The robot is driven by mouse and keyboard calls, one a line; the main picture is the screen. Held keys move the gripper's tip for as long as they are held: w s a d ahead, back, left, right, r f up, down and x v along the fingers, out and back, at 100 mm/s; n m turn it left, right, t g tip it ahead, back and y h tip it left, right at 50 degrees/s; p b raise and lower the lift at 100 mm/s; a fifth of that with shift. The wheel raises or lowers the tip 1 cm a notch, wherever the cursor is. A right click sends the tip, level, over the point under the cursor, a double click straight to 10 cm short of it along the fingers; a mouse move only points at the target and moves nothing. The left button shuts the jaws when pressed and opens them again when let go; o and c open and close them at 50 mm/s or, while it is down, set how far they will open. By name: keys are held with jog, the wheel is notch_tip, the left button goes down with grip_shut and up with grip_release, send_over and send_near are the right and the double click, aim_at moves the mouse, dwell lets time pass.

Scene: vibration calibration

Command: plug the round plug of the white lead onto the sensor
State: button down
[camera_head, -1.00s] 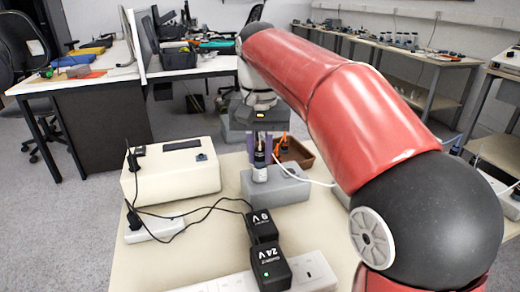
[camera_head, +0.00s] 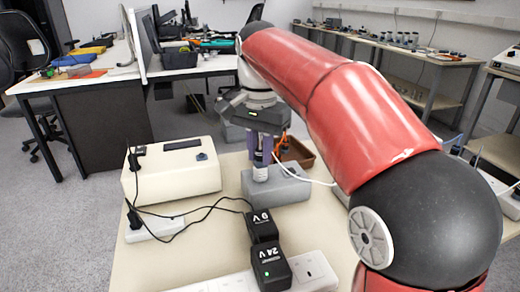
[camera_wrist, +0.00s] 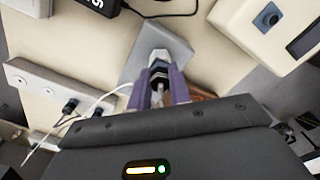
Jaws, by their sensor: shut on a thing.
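The sensor (camera_head: 260,173) is a small upright cylinder with a pale body, on a grey block (camera_head: 290,190) on the table. My gripper (camera_head: 264,157) is right above it, its purple fingers shut on the dark round plug. In the wrist view the plug (camera_wrist: 158,87) sits between the fingertips (camera_wrist: 160,92), in line with the sensor (camera_wrist: 159,66) beyond. The white lead (camera_head: 312,180) runs off to the right; it also shows in the wrist view (camera_wrist: 98,103). Plug and sensor look very close or touching; whether the plug is seated I cannot tell.
A cream instrument box (camera_head: 172,172) stands left of the block. A brown tray (camera_head: 299,152) lies behind it. Two black adapters (camera_head: 266,245) sit in a white power strip (camera_head: 312,270) at the front, with black cables to the left.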

jog(key=m, duration=0.2)
jog(key=shift+m, duration=0.3)
jog(key=c, duration=1.2)
grip_release()
jog(key=shift+r, duration=2.5)
